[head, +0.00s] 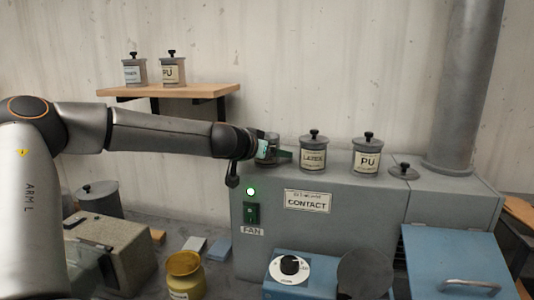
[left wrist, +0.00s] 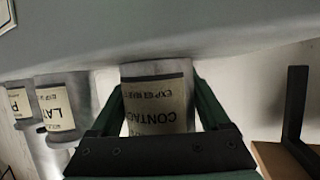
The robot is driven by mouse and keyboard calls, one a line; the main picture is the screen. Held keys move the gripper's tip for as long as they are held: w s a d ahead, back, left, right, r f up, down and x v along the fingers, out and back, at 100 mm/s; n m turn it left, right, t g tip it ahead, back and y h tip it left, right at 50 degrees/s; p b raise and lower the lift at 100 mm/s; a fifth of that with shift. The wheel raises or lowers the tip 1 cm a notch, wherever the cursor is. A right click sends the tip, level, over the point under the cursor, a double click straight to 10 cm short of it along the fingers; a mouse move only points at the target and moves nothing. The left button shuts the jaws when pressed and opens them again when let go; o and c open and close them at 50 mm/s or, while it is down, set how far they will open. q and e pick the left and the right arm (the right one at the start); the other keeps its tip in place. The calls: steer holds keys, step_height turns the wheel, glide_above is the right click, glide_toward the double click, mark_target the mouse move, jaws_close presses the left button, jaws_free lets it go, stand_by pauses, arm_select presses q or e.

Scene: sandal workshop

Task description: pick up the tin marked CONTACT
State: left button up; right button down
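The tin marked CONTACT (left wrist: 158,100) appears upside down in the left wrist view, between the two green fingers of my left gripper (left wrist: 160,108). The fingertips lie close along both its sides; whether they press on it I cannot tell. In the head view the grey tin (head: 270,143) stands at the left end of the grey cabinet top, partly hidden by my left gripper (head: 278,155), which comes in level from the left. I see no lid knob on it. My right gripper is in neither view.
Tins marked LATEX (head: 313,152) and PU (head: 367,157) stand to the right on the cabinet (head: 370,200), with a loose knobbed lid (head: 403,172) beyond them. A wooden shelf (head: 200,91) with two tins is on the wall behind my arm. A yellow jar (head: 185,275) stands below.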

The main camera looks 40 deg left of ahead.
arm_select(q)
jaws_close()
steer(key=shift+r, duration=0.1)
stand_by(0.3)
steer(key=shift+r, duration=0.1)
